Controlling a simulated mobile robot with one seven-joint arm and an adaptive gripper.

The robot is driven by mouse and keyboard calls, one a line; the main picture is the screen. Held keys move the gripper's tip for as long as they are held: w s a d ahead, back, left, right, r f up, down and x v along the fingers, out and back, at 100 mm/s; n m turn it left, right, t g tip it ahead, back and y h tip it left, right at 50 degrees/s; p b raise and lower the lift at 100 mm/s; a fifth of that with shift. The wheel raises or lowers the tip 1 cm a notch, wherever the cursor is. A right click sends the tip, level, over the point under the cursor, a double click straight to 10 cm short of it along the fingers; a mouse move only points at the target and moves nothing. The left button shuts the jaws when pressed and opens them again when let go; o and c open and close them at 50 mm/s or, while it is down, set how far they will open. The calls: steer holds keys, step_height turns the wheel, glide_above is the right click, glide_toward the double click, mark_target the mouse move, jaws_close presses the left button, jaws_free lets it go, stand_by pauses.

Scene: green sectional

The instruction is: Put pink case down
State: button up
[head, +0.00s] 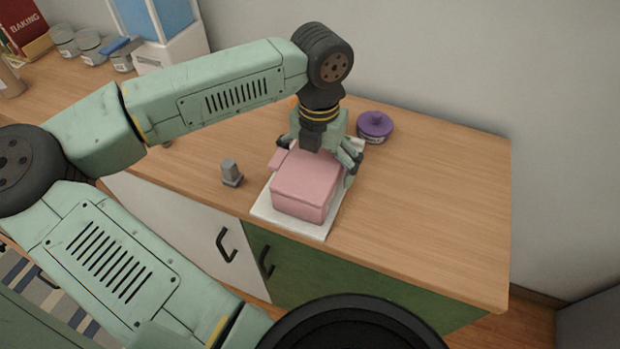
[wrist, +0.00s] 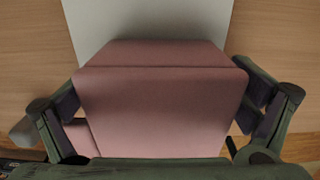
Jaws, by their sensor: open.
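The pink case (head: 306,184) rests on a white board (head: 262,208) on the wooden counter, near its front edge. My gripper (head: 318,158) is directly above and around the case, its fingers on either side. In the wrist view the case (wrist: 160,105) fills the middle between the two open fingers of my gripper (wrist: 162,112). Small gaps seem to show beside the fingers, though contact at the lower left is hard to tell. The white board (wrist: 146,20) shows beyond the case.
A small grey object (head: 231,172) stands left of the board. A purple-lidded container (head: 375,126) is behind it to the right. Jars (head: 90,45) and a blue-and-white appliance (head: 165,30) stand at the back left. The counter's right part (head: 440,200) is clear.

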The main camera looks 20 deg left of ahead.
steer(key=c, duration=1.2)
steer(key=shift+o, duration=0.2)
steer(key=shift+r, duration=0.15)
